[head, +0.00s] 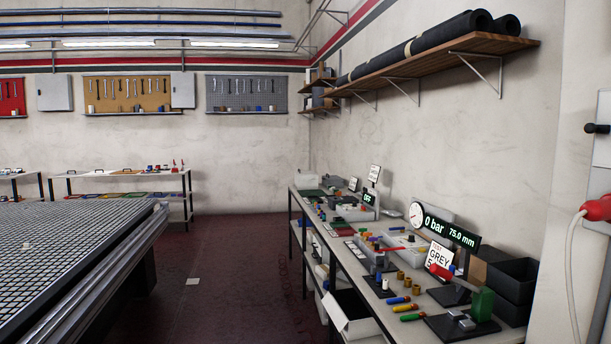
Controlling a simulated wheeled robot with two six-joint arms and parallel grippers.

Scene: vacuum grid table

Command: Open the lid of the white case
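I cannot single out the white case with certainty. A pale box-like object (354,213) sits midway along the workbench (352,262) on the right, small in view. Another pale box (307,181) sits at the bench's far end. Whether either has a lid, open or shut, is too small to tell. A white open-topped box (352,318) shows low at the bench's near left side. Neither of my grippers is in view.
The grid table (70,240) fills the lower left. Dark red floor (230,270) lies clear between it and the bench, apart from a small pale square (193,281). Tools, a gauge display (447,229) and dark bins (510,285) crowd the bench. A shelf (440,62) hangs above.

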